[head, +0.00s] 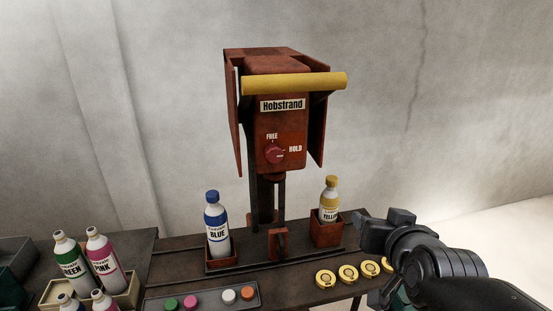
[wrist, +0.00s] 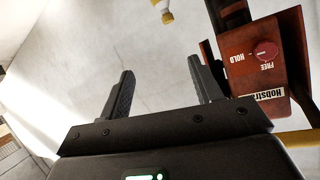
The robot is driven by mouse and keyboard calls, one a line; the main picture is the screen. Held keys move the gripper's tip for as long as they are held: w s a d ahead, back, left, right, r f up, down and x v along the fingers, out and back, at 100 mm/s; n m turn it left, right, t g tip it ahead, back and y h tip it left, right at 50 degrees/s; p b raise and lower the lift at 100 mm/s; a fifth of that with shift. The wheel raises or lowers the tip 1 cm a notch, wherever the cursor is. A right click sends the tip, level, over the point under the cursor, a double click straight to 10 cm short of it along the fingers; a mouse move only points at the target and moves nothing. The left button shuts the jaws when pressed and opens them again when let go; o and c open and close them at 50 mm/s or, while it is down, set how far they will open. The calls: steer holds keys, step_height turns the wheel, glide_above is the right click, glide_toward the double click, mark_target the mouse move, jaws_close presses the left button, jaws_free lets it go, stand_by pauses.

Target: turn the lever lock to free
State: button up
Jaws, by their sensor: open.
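The lever lock is a round red knob (head: 274,153) on the front of the rust-red Hobstrand machine (head: 283,125). FREE is printed above it and HOLD to its right. Its pale mark seems to point toward HOLD. The knob also shows upside down at the upper right of the wrist view (wrist: 265,51). My gripper (head: 372,232) is low and to the right of the machine, well apart from the knob. In the wrist view its two fingers (wrist: 160,70) are spread with nothing between them.
A yellow bar (head: 293,83) crosses the machine's front above the knob. A blue bottle (head: 217,228) and a yellow bottle (head: 329,203) stand in holders below. Yellow discs (head: 348,272) lie on the bench near my arm. Green and pink bottles (head: 103,255) stand at left.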

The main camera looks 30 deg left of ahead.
steer(key=s+a+r+n+y, duration=0.1)
steer(key=a+r+y, duration=0.15)
steer(key=a, duration=0.65)
steer(key=t+y, duration=0.2)
steer(key=y, duration=0.1)
glide_toward(275, 156)
steer(key=shift+n, duration=0.3)
steer(key=x, duration=0.8)
steer(key=shift+w+a, duration=0.2)
steer(key=shift+w, duration=0.1)
steer(key=c, duration=1)
